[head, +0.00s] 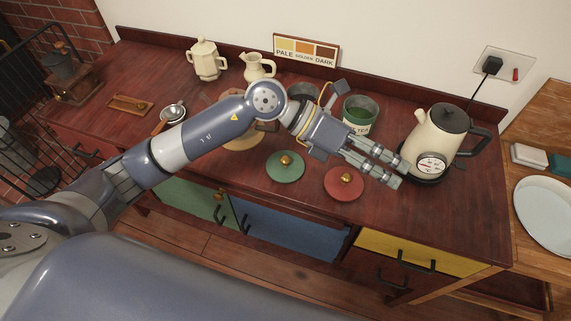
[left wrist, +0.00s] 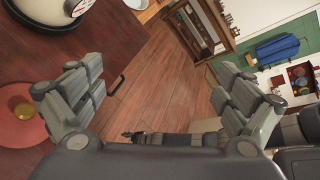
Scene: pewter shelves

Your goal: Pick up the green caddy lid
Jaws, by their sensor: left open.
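The green caddy lid (head: 285,168) lies flat on the dark red counter, a round green disc with a brass knob, in the head view. My left gripper (head: 397,173) is open and empty, to the right of the green lid and above the counter near the kettle. A red lid (head: 344,187) with a brass knob lies to the right of the green one, just below my left fingers; it also shows at the left edge of the left wrist view (left wrist: 18,125). The green lid is not visible in the left wrist view. My right gripper is not in view.
An open green tea caddy (head: 361,109) stands behind my left gripper. A cream kettle (head: 434,140) stands to its right, close to the fingers. A cream pot (head: 206,60) and jug (head: 257,68) stand at the back. The counter's front edge (head: 250,208) is close to the lids.

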